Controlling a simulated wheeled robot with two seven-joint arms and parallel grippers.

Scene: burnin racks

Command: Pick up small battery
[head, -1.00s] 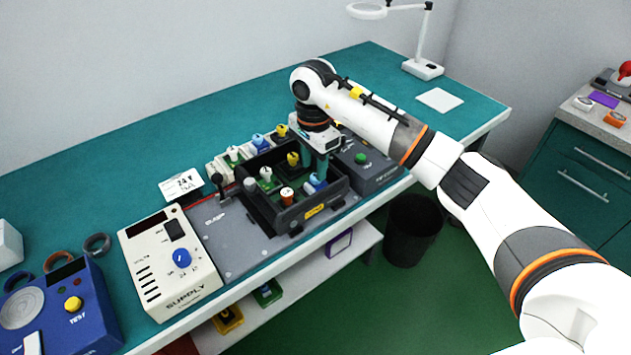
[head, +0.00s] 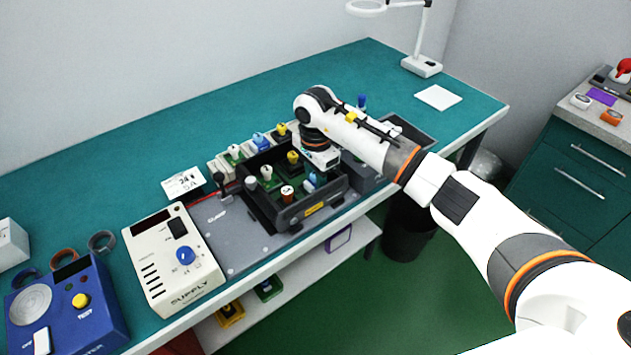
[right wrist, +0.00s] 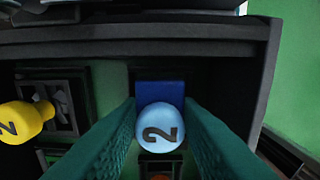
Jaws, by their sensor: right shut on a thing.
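A blue block with a light-blue round top marked 2 (right wrist: 160,128) stands in a dark compartment of the black tray (head: 312,207). In the head view the light-blue top (head: 311,180) shows just below my right gripper. My right gripper (right wrist: 160,135) is down inside the tray, its two teal fingers shut on the sides of this light-blue top. In the head view my wrist covers its fingers. I cannot tell whether this piece is the small battery. My left gripper is not in view.
A yellow piece marked 2 (right wrist: 22,121) stands close left of my fingers. A white-topped orange cylinder (head: 287,194) and a white knob (head: 266,172) share the tray. The power supply (head: 173,258) and blue tester (head: 68,307) stand left. The rear bench is largely clear.

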